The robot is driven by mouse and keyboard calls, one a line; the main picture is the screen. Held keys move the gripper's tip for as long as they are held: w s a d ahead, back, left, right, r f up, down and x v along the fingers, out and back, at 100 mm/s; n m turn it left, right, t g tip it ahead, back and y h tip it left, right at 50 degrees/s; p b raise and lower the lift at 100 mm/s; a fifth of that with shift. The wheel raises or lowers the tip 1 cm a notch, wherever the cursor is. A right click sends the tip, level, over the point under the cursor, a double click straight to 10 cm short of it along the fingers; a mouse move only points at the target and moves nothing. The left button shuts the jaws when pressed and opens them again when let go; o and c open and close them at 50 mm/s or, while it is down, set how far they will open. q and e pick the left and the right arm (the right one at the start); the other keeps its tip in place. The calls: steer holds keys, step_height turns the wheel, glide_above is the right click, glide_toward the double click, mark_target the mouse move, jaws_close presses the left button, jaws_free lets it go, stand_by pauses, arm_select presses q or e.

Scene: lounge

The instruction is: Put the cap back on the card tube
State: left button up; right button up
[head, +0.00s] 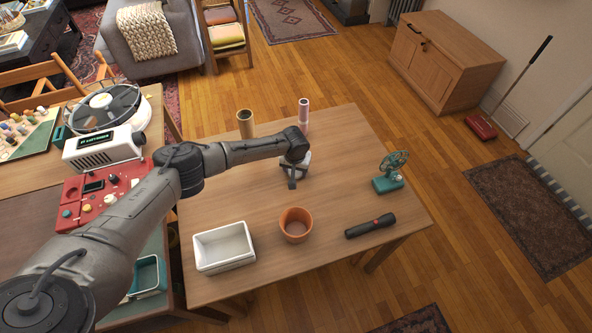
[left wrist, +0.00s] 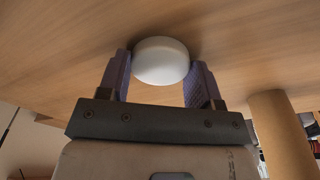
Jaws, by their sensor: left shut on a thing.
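My left gripper (head: 292,184) is low over the middle of the wooden table, pointing down. In the left wrist view its two fingers are shut on a round white cap (left wrist: 161,60). I cannot tell whether the cap touches the tabletop. The card tube (head: 245,124), brown with a dark open top, stands upright near the table's far edge, left of the gripper. A brown tube (left wrist: 281,135), likely the same one, shows at the right of the left wrist view, apart from the cap. My right gripper is not in view.
A pink tube (head: 303,114) stands behind the gripper. A teal fan (head: 389,172) is to the right. A white bin (head: 223,248), a terracotta pot (head: 296,224) and a black torch (head: 370,226) lie along the near side. The table between pot and fan is clear.

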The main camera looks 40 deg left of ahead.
mark_target(298, 172)
arm_select(q)
steer(key=r, duration=0.1)
steer(key=r+p, duration=0.1)
steer(key=r, duration=0.1)
steer(key=d+r+p, duration=0.1)
steer(key=r, duration=0.1)
steer(key=d+r+p, duration=0.2)
steer(key=d+r, duration=0.4)
steer(key=d, duration=0.4)
steer(key=shift+w+d+p, duration=0.25)
steer(key=shift+d+p, duration=0.1)
steer(key=shift+p, duration=0.05)
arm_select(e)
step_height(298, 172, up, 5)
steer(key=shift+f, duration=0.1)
arm_select(q)
steer(key=s+d+r+m, duration=0.1)
steer(key=s+d+r, duration=0.1)
steer(key=r, duration=0.6)
steer(key=s+d+r+m, duration=0.1)
steer(key=d+r+m, duration=0.15)
steer(key=r, duration=0.55)
steer(key=s+d+r+m, duration=0.1)
steer(key=s+r, duration=0.7)
steer(key=s, duration=0.1)
steer(key=shift+r+h, duration=0.3)
steer(key=shift+r, duration=0.05)
steer(key=shift+m, duration=0.25)
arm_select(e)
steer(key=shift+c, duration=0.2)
